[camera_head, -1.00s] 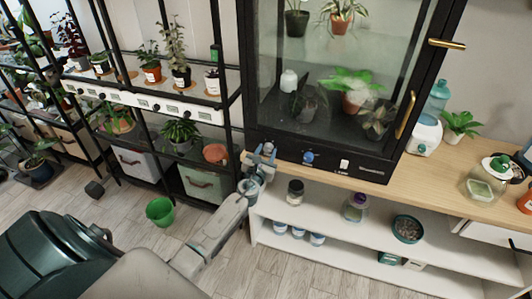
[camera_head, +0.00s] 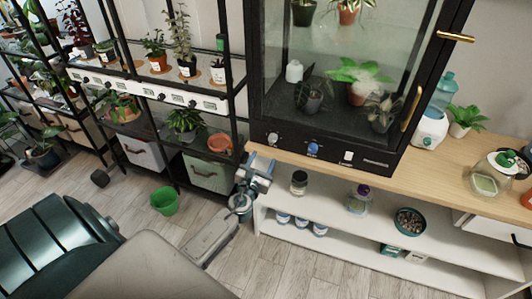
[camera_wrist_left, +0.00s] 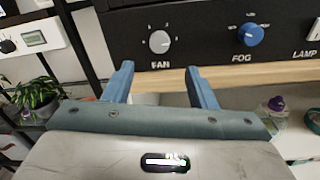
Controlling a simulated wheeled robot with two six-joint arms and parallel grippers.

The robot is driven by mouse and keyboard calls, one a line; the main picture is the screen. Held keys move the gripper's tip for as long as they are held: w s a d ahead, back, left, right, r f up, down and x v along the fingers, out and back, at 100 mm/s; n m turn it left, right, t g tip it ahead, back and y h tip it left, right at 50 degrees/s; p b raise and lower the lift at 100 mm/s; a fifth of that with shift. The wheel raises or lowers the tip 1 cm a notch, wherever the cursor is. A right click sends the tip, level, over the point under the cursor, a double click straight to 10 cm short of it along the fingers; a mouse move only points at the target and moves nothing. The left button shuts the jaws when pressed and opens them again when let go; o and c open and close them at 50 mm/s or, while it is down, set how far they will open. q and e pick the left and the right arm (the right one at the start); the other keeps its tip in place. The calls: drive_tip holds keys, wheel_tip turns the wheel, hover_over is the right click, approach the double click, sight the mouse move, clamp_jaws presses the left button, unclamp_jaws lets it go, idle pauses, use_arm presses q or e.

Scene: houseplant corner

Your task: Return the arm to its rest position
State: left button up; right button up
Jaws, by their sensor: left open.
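My left arm reaches in from the lower left. Its gripper (camera_head: 257,165) hangs in front of the left end of the wooden top, below the black glass cabinet's control strip. The blue fingers are apart with nothing between them; the gripper also shows in the left wrist view (camera_wrist_left: 158,75). The grey fan knob (camera_head: 272,138) is just above the fingers and not touched. In the left wrist view the fan knob (camera_wrist_left: 160,41) stands beyond the fingertips, with the blue fog knob (camera_wrist_left: 250,34) to its right. My right gripper is not in view.
The wooden counter (camera_head: 440,175) and white shelf (camera_head: 335,228) are right of the gripper. A black plant rack (camera_head: 237,100) stands close on its left. A green bucket (camera_head: 165,201) is on the floor. Open floor (camera_head: 270,270) lies in front of the shelf.

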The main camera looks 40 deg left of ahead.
use_arm(q)
drive_tip(key=shift+s+d, duration=0.15)
drive_tip(key=shift+s, duration=0.4)
drive_tip(key=s+f+n+g+h, duration=0.1)
drive_tip(key=s+f+n+g, duration=0.2)
drive_tip(key=s+f+n, duration=0.55)
drive_tip(key=s+f+n+g, duration=0.3)
drive_tip(key=f, duration=1.1)
drive_tip(key=s+f+n+g+h, duration=0.1)
drive_tip(key=s+f+n+g, duration=0.2)
drive_tip(key=s+f+n, duration=0.55)
drive_tip(key=s+d+f+n+g, duration=0.2)
drive_tip(key=s+f+n, duration=0.3)
drive_tip(key=s, duration=0.5)
drive_tip(key=s+d+f+n+g+h, duration=0.1)
drive_tip(key=s+d+f+n+g, duration=0.1)
drive_tip(key=s+f+n, duration=0.3)
drive_tip(key=s+d+f+n+g+h, duration=0.1)
drive_tip(key=s+d+f+n+g, duration=0.2)
drive_tip(key=s+f, duration=0.6)
drive_tip(key=s+d+n, duration=0.1)
drive_tip(key=s+n, duration=0.1)
drive_tip(key=s, duration=0.4)
drive_tip(key=shift+s+f, duration=0.15)
drive_tip(key=shift+f, duration=0.1)
drive_tip(key=shift+d, duration=0.2)
